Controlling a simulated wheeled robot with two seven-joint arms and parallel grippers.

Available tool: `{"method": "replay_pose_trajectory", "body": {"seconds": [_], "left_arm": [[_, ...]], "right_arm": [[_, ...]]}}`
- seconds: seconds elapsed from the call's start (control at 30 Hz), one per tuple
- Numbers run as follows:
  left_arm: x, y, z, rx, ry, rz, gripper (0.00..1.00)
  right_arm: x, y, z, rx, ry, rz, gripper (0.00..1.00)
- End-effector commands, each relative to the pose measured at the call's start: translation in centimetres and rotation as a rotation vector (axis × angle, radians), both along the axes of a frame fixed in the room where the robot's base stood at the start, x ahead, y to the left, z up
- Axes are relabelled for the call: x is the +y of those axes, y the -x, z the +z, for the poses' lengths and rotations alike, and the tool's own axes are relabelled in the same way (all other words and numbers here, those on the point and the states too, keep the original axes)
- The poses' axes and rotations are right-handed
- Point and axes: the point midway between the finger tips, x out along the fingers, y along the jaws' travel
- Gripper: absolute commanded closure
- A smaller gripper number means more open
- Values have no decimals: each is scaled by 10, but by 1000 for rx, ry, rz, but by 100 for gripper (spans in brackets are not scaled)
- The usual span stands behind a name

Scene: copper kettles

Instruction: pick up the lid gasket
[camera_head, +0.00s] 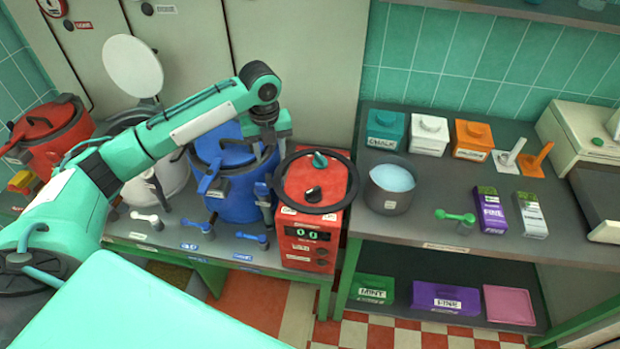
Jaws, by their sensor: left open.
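A black ring that looks like the lid gasket (350,188) lies flat on top of the red box with a green digital display (308,252). A red disc with a dark knob and a teal knob shows inside the ring. My left arm reaches in from the left across the kettles. My left gripper (268,145) points down over the right side of the blue kettle (240,202), just left of the ring and apart from it. It is open, and its fingertips are hard to make out. My right gripper is out of view.
A red kettle (50,130) and a white kettle (165,175) stand left of the blue one. On the right bench are a grey pot (388,200), lidded tubs, a green scoop (455,216) and upright packets. A lower shelf holds more boxes.

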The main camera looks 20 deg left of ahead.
Motion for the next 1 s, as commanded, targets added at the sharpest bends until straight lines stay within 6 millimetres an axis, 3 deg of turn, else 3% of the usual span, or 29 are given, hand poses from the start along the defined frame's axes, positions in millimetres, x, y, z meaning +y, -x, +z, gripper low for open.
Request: {"method": "replay_pose_trajectory", "body": {"seconds": [0.1,0.27,0.63,0.87,1.0], "left_arm": [[18,-6,20,11,-7,-50,57],[26,-7,22,20,-7,-77,57],[25,-7,-43,22,-7,-77,57],[25,-8,-61,19,-7,-77,57],[24,-9,-76,22,-6,-76,57]], "right_arm": [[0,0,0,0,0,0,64],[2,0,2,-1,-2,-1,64],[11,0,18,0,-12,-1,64],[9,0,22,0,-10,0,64],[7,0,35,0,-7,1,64]]}}
